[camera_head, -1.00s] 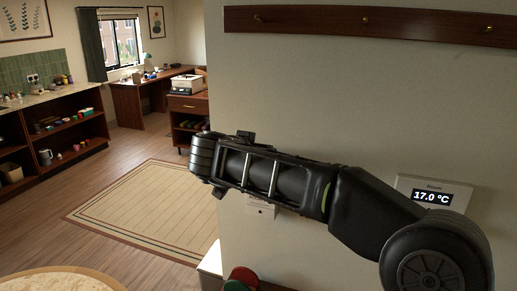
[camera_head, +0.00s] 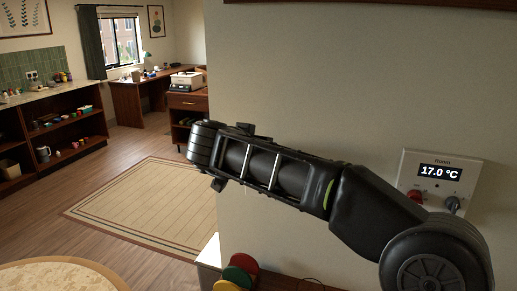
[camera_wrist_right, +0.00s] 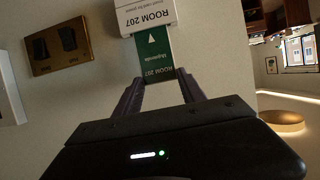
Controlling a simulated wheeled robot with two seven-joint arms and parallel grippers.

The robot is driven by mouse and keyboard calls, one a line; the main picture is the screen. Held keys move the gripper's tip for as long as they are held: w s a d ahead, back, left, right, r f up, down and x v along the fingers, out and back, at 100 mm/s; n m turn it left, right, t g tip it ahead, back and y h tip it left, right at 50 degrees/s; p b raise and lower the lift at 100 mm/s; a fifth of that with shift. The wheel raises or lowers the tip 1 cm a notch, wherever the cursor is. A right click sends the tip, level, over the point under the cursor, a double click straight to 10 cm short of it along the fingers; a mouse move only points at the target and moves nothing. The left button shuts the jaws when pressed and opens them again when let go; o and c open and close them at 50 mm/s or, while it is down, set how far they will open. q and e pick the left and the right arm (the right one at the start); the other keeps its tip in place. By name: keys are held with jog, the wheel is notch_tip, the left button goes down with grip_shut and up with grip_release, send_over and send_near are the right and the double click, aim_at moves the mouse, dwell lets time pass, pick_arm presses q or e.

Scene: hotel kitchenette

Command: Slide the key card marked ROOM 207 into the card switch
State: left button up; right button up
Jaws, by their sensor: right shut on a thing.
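My right gripper (camera_wrist_right: 159,78) is shut on the green key card (camera_wrist_right: 154,52) in the right wrist view. The card reads ROOM 207 and has a white arrow pointing to the card switch. The white card switch (camera_wrist_right: 147,18), also labelled ROOM 207, is on the wall at the top of that view. The card's far end meets the switch's near edge; I cannot tell how far it is in the slot. In the head view my right arm reaches leftward across the wall and hides the switch, the card and the fingertips. My left gripper is out of view.
A brass switch plate (camera_wrist_right: 68,50) with two dark rockers is on the wall beside the card switch. A thermostat panel (camera_head: 439,180) reading 17.0 °C is behind my right arm. Red, green and yellow round things (camera_head: 238,273) lie low by the wall. Open floor with a rug (camera_head: 150,205) is at left.

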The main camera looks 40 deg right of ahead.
jog(key=shift+f+b, duration=0.45)
jog(key=shift+f, duration=1)
jog(key=o, duration=1.5)
jog(key=v, duration=0.7)
jog(key=shift+s+a+r, duration=0.1)
jog(key=shift+s+a, duration=0.05)
jog(key=shift+a, duration=0.15)
